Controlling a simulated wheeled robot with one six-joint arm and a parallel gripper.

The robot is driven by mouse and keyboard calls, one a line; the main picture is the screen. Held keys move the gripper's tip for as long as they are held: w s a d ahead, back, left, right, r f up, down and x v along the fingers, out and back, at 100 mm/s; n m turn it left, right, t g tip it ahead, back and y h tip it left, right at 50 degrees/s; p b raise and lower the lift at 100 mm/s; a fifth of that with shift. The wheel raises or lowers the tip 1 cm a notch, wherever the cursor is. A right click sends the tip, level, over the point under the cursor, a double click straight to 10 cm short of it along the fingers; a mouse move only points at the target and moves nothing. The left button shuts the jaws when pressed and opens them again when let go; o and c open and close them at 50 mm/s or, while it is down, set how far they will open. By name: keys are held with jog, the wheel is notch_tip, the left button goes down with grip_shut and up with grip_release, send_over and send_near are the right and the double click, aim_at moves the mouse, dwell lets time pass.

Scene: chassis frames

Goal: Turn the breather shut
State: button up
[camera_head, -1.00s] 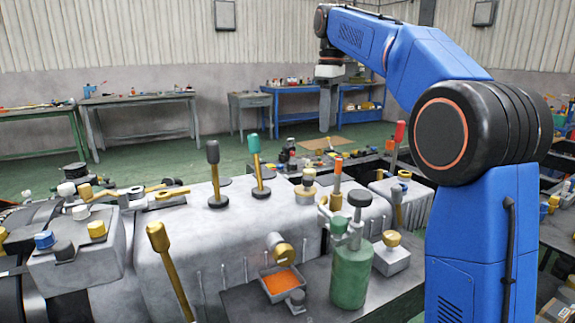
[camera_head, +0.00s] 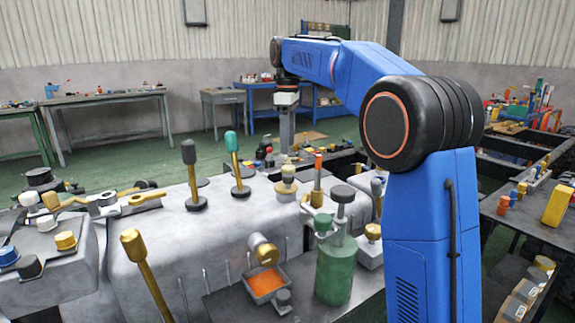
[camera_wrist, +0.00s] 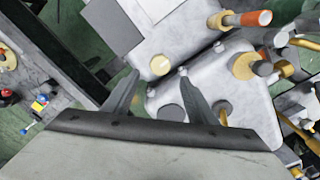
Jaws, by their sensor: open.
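The breather is not labelled, and I cannot tell for sure which fitting it is. A squat pale-and-gold round cap (camera_head: 287,172) stands on the grey casing (camera_head: 228,225). My gripper (camera_head: 287,149) hangs pointing down just above or behind this cap. In the wrist view my gripper (camera_wrist: 159,71) is open, its two fingers spread and empty. A round pale-yellow cap (camera_wrist: 161,65) appears between the fingertips, on a light casing. I cannot tell whether it is the same cap, or its exact distance below the fingers.
A green bottle (camera_head: 336,272) and an orange-filled tray (camera_head: 265,284) stand in front. An orange-topped post (camera_head: 318,175) stands close right of the cap.

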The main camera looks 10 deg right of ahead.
aim_at(288, 167)
notch_tip(288, 167, down, 8)
jog(key=shift+f, duration=0.15)
dwell(0.4)
jog(key=c, duration=1.1)
jog(key=shift+o, duration=0.2)
